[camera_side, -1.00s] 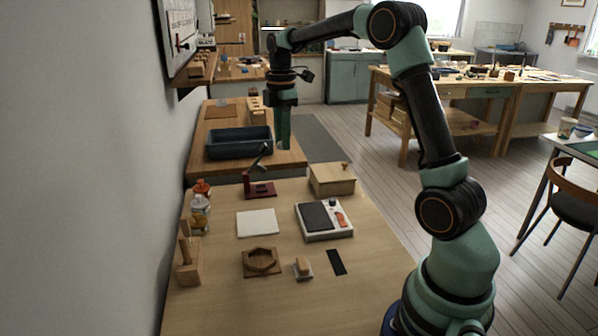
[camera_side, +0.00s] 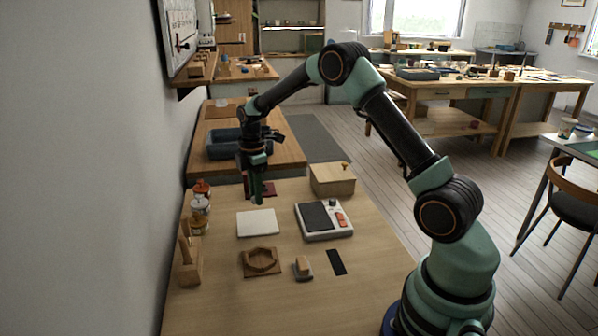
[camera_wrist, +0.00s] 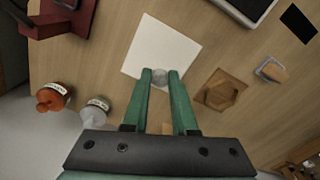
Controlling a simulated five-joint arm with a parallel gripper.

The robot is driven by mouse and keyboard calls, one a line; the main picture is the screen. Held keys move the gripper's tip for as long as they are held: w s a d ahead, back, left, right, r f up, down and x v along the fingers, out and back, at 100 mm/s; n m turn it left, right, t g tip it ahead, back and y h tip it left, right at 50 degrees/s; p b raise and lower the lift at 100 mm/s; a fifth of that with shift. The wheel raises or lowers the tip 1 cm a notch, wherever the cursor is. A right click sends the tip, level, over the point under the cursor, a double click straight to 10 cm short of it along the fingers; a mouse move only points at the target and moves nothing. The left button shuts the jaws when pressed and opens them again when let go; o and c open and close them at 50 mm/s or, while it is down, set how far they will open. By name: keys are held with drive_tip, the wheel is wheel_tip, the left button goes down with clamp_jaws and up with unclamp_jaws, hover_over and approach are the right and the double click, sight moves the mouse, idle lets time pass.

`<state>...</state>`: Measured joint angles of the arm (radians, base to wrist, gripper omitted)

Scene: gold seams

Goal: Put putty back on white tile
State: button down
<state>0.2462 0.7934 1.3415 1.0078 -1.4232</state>
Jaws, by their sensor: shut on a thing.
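The white tile (camera_side: 257,223) lies flat on the wooden table, and it also shows in the wrist view (camera_wrist: 150,45). My gripper (camera_side: 257,202) points down above the table, near the tile's far edge in the side view. In the wrist view my gripper (camera_wrist: 160,77) has its two green fingertips closed on a small grey lump of putty (camera_wrist: 160,75). The lump appears in front of the tile's edge there. In the side view only a pale bit shows at the fingertips. I cannot tell the exact height above the tile.
A dark red stand (camera_side: 262,188) is just behind my gripper. A scale (camera_side: 324,220) and a wooden box (camera_side: 332,179) stand to the right. Bottles (camera_side: 200,212) stand on the left. A wooden hexagonal tray (camera_side: 261,262) and a small block (camera_side: 303,267) lie nearer.

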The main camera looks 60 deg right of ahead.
sight(258, 221)
drive_tip(key=shift+f, duration=2.95)
drive_tip(key=shift+f, duration=0.15)
drive_tip(key=c, duration=0.7)
unclamp_jaws()
